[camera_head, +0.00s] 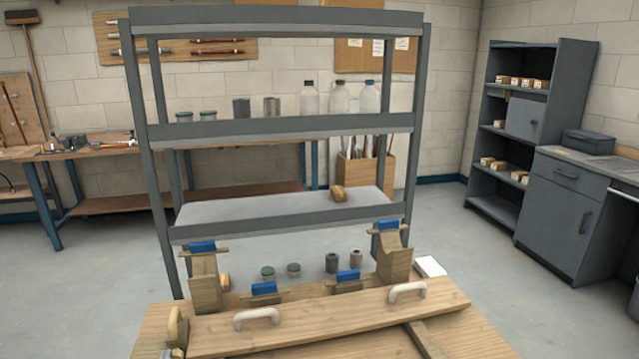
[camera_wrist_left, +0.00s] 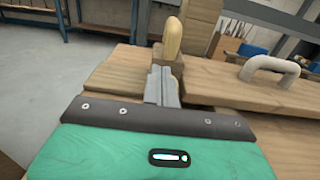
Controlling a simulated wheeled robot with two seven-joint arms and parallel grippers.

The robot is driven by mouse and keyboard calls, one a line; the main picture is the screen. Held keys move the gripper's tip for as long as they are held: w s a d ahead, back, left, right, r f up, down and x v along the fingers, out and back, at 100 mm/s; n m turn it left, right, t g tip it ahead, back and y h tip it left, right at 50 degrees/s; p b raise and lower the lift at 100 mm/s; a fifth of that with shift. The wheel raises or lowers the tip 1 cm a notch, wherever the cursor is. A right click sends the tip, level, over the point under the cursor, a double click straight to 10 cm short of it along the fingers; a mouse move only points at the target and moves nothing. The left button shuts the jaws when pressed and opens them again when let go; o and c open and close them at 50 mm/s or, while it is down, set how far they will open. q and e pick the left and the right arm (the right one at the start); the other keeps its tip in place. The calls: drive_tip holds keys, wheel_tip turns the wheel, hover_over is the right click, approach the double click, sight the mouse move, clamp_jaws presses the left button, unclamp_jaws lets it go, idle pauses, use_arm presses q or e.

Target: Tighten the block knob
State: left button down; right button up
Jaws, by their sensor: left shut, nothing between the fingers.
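My left gripper (camera_wrist_left: 162,82) is shut and empty in the left wrist view. Its grey fingers point at a rounded, light wooden knob (camera_wrist_left: 173,38) just beyond their tips. I cannot tell whether they touch it. In the head view the knob (camera_head: 174,327) stands at the left end of the wooden bench, and only a bit of the left gripper (camera_head: 172,353) shows below it. A tall wooden block (camera_head: 205,285) with a blue top stands farther back, with a small rounded wooden piece (camera_head: 225,282) at its side. My right gripper is not in view.
A thick wooden board (camera_head: 330,325) with two white handles (camera_head: 257,318) lies across the bench, right of the knob. A second tall block (camera_head: 394,262) stands at the back right. A grey shelf rack (camera_head: 270,130) with jars and bottles rises behind the bench.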

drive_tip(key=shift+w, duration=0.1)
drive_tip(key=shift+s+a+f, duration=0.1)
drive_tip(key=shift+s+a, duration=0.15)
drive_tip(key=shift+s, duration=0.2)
use_arm(q)
drive_tip(key=shift+d+f, duration=0.1)
drive_tip(key=shift+f, duration=0.15)
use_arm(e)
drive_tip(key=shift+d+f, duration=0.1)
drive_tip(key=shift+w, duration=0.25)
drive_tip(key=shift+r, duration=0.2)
